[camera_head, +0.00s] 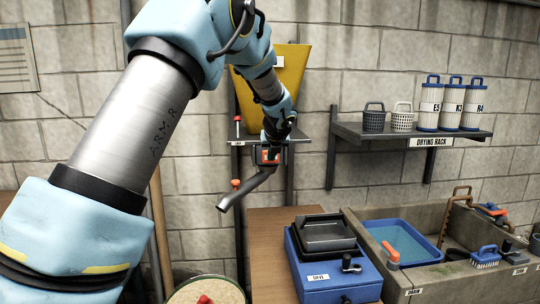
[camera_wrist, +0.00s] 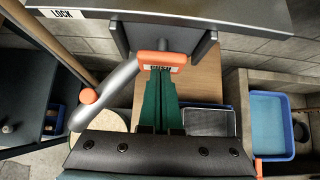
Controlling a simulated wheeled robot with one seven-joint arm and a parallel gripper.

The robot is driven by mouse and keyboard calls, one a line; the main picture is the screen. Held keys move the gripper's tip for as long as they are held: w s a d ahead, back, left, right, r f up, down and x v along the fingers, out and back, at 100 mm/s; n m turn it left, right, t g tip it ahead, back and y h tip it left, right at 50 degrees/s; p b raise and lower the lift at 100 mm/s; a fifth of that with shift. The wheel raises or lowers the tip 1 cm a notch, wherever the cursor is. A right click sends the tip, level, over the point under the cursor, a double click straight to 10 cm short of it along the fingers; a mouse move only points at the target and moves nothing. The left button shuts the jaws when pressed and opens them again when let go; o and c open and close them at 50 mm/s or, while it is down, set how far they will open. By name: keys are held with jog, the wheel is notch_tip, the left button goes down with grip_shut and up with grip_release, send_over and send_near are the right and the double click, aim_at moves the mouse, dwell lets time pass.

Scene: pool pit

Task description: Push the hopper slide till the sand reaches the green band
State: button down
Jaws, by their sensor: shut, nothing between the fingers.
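The yellow hopper (camera_head: 291,72) hangs on the wall behind my arm. Its grey spout (camera_head: 243,192) slopes down to the left. The orange slide handle (camera_wrist: 161,58) with a small label shows in the wrist view, under the hopper shelf. My gripper (camera_wrist: 160,76) is shut and empty, its two green fingers together and their tips at the handle's near edge; I cannot tell whether they touch. In the head view my wrist hides most of that spot. A round, pale-topped container (camera_head: 200,292) with a red knob stands below the spout. I see no green band or sand level.
A blue sieve box (camera_head: 325,284) with dark trays sits on the wooden bench (camera_head: 262,220). A concrete trough (camera_head: 390,282) holding a blue basin (camera_head: 440,254) is at right. A drying rack (camera_head: 365,133) with baskets and filters is on the wall. An orange knob (camera_wrist: 88,96) sits beside the spout.

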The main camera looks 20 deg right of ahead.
jog(key=b+v, duration=0.2)
jog(key=v, duration=0.8)
jog(key=shift+s+a, duration=0.2)
jog(key=shift+s, duration=0.25)
jog(key=shift+f, duration=0.1)
dwell(1.5)
jog(key=s+a+f+n+g+y, duration=0.15)
jog(key=a+f+n, duration=0.35)
jog(key=a+n, duration=0.5)
jog(key=s+a+f+n+g+y, duration=0.15)
jog(key=a+f+n, duration=0.45)
jog(key=a, duration=0.7)
jog(key=s+a+f+n+g, duration=0.2)
jog(key=s+a+f+n, duration=0.2)
jog(key=s+a+n, duration=0.3)
jog(key=s+a+f+n+g, duration=0.2)
jog(key=s+a+f+n, duration=0.2)
jog(key=s+a+n, duration=0.4)
jog(key=a+n, duration=0.2)
jog(key=n, duration=0.5)
jog(key=shift+s+a+h, duration=0.2)
jog(key=shift+a+h, duration=0.1)
jog(key=shift+a, duration=0.05)
jog(key=shift+w+f, duration=0.1)
jog(key=shift+f, duration=0.05)
